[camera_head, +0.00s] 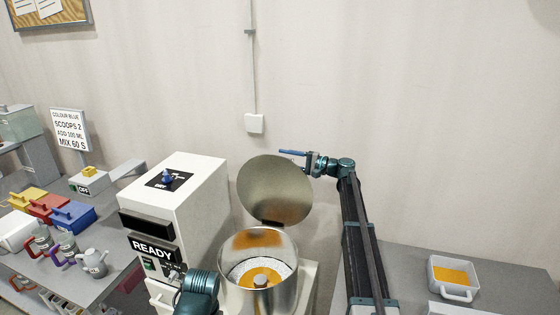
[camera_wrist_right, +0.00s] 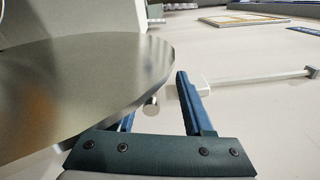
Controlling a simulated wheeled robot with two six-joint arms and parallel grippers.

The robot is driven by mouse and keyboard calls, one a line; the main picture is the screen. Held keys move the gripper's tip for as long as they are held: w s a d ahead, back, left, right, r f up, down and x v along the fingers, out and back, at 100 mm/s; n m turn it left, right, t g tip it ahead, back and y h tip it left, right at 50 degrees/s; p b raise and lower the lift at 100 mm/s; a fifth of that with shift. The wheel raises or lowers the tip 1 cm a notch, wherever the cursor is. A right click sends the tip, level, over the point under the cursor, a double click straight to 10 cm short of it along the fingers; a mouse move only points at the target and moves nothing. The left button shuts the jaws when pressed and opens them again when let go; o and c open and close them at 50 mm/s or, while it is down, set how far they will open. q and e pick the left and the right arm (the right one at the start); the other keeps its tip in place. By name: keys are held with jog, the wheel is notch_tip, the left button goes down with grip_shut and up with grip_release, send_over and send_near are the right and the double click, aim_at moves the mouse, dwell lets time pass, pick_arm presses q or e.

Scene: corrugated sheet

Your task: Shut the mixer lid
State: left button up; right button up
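The mixer lid (camera_head: 272,185), a round metal disc, stands raised and tilted back behind the mixer bowl (camera_head: 288,290). The bowl is open, with white and orange material around a central hub. My right gripper (camera_head: 290,153) is at the lid's upper right edge, its blue fingers reaching left. In the right wrist view the lid (camera_wrist_right: 80,85) fills the left side and covers part of one finger. Contact with the lid is unclear. My left gripper is out of view.
A white machine (camera_head: 190,200) reading READY stands left of the bowl. The left table holds coloured boxes (camera_head: 72,217) and jugs (camera_head: 92,262). A white bin (camera_head: 453,292) with orange content is on the right table. The wall is close behind the lid.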

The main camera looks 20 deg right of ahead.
jog(key=shift+w+a+f, duration=0.15)
jog(key=shift+w+a, duration=0.15)
jog(key=shift+a, duration=0.05)
jog(key=shift+s+d+f, duration=0.2)
jog(key=shift+s+d, duration=0.25)
jog(key=shift+s+d+f, duration=0.1)
jog(key=shift+s+d, duration=0.05)
jog(key=shift+d, duration=0.45)
jog(key=v, duration=1.3)
jog(key=shift+r, duration=0.25)
jog(key=shift+d, duration=0.15)
jog(key=v, duration=1.3)
jog(key=shift+d, duration=0.35)
jog(key=shift+s+r, duration=0.1)
